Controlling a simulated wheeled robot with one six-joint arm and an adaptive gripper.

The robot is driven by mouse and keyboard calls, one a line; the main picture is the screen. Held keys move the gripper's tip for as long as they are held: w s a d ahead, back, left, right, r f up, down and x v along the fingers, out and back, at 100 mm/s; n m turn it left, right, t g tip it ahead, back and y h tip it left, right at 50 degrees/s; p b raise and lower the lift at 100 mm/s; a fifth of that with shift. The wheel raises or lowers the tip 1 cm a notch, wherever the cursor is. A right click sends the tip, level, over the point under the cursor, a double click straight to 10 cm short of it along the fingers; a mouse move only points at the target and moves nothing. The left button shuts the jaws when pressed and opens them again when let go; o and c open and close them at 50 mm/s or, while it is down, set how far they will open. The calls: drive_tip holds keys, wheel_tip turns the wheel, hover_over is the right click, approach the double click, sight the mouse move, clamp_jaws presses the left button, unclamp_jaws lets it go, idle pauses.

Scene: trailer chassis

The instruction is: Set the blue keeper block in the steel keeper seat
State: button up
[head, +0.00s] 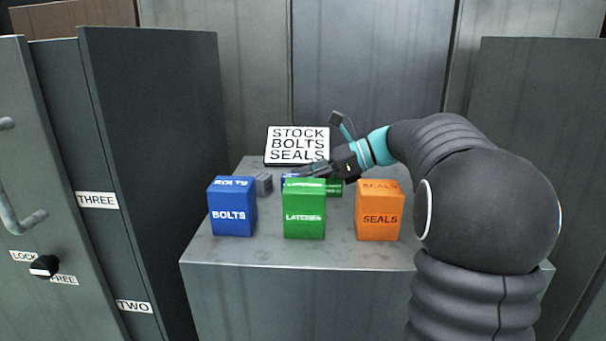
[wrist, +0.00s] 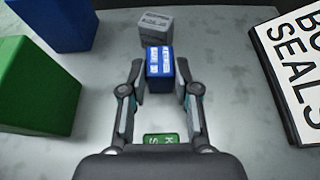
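The blue keeper block (wrist: 160,62) has white lettering and lies between my gripper's fingertips in the wrist view. My gripper (wrist: 160,78) has one finger on each side of it, very close. Whether the pads press on it or a thin gap is left cannot be told. In the head view my gripper (head: 300,175) reaches left, low over the grey bench, behind the green box, which partly hides the blue block. I cannot make out the steel keeper seat in either view.
A grey block (wrist: 155,28) stands just beyond the blue one. A small green lettered piece (wrist: 161,139) lies near my gripper's palm. Blue BOLTS (head: 231,208), green LATCHES (head: 304,210) and orange SEALS (head: 379,212) boxes line the bench front. A white sign (head: 297,145) is behind.

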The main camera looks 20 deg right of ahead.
drive_tip(key=o, duration=0.4)
drive_tip(key=shift+o, duration=0.2)
drive_tip(key=shift+f+b, duration=0.2)
drive_tip(key=shift+b, duration=0.5)
